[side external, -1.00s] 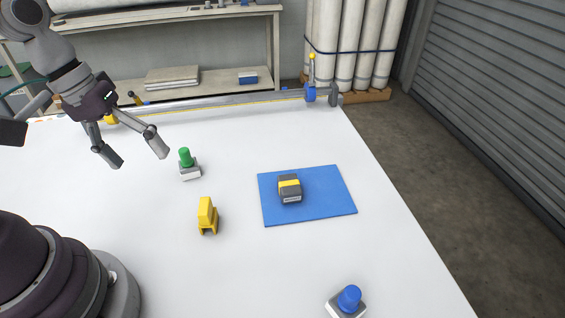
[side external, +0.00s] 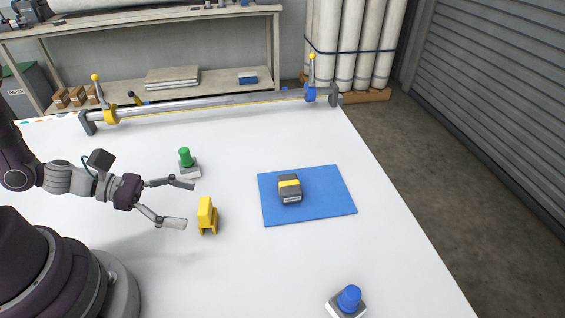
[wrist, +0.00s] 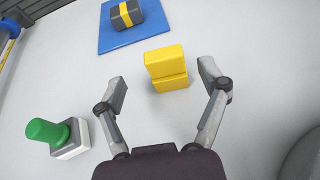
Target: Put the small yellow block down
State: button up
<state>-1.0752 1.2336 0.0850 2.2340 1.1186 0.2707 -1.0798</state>
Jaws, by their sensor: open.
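A small yellow block (side external: 207,215) stands upright on the white table, and it also shows in the wrist view (wrist: 167,68). My gripper (side external: 183,204) is open and empty, just left of the block in the side view, with its fingers pointing toward it. In the wrist view my gripper (wrist: 163,84) has its fingertips spread apart, and the block lies just beyond them, roughly centred between them. I cannot tell from these views whether a fingertip touches it.
A green-knobbed button (side external: 187,163) stands behind my gripper. A dark block with a yellow band (side external: 290,188) sits on a blue mat (side external: 325,207) to the right. A blue-knobbed button (side external: 347,301) is at the front. A metal bar (side external: 210,104) runs along the back.

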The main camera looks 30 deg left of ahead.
aim_at(199, 209)
jog(key=x, duration=0.4)
jog(key=shift+s+d+f, duration=0.1)
jog(key=shift+s+f, duration=0.05)
jog(key=shift+s, duration=0.1)
jog(key=c, duration=1.1)
jog(key=shift+o, duration=0.2)
